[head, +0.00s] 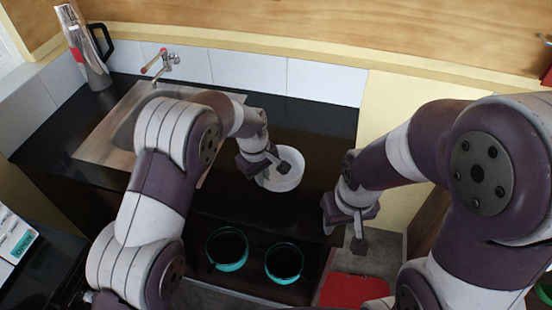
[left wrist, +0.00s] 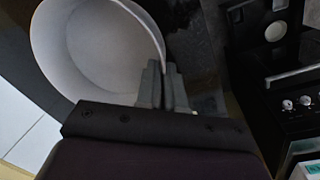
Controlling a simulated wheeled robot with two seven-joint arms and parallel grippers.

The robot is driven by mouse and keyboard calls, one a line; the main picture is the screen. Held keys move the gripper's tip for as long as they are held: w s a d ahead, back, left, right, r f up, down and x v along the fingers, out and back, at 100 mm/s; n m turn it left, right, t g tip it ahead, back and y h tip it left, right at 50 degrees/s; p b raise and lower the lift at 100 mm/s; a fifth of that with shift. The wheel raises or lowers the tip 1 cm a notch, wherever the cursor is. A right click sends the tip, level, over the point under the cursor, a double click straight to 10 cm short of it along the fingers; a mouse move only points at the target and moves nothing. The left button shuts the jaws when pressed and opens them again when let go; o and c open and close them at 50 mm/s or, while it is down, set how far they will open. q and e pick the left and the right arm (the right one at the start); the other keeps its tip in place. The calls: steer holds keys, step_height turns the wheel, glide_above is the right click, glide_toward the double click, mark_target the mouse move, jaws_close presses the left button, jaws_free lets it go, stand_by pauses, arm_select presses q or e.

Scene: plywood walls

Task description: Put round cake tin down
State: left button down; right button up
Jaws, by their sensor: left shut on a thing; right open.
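The round cake tin (head: 287,172) is white and shows over the dark counter right of the sink in the head view. My left gripper (head: 262,165) is shut on its left rim. In the left wrist view the tin (left wrist: 95,50) fills the upper left, and the fingers (left wrist: 163,88) of my left gripper close on its right edge. I cannot tell whether the tin's base touches the counter. My right gripper (head: 345,222) is open and empty, right of the counter's edge.
A sink (head: 110,130) with a tap (head: 163,65) lies at the left. A jug (head: 88,55) stands in the back left corner. Two teal-rimmed round things (head: 228,266) (head: 284,281) are at the near side. Dark counter (head: 315,125) behind the tin is clear.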

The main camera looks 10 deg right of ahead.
arm_select(q)
steer(key=w+a+f+p, duration=0.1)
steer(key=a+f, duration=0.1)
steer(key=a, duration=0.1)
steer(key=w+a+f+p, duration=0.2)
steer(key=a, duration=0.1)
steer(key=w+a+f+p, duration=0.1)
steer(key=a+f, duration=0.1)
steer(key=a, duration=0.2)
steer(key=shift+w, duration=0.2)
steer(key=f+p, duration=0.2)
steer(key=f, duration=0.2)
steer(key=shift+a+f, duration=0.2)
steer(key=shift+w+f, duration=0.1)
steer(key=shift+f, duration=0.1)
steer(key=c, duration=1.7)
jaws_free()
steer(key=shift+f, duration=0.1)
steer(key=o, duration=0.4)
steer(key=shift+o, duration=0.2)
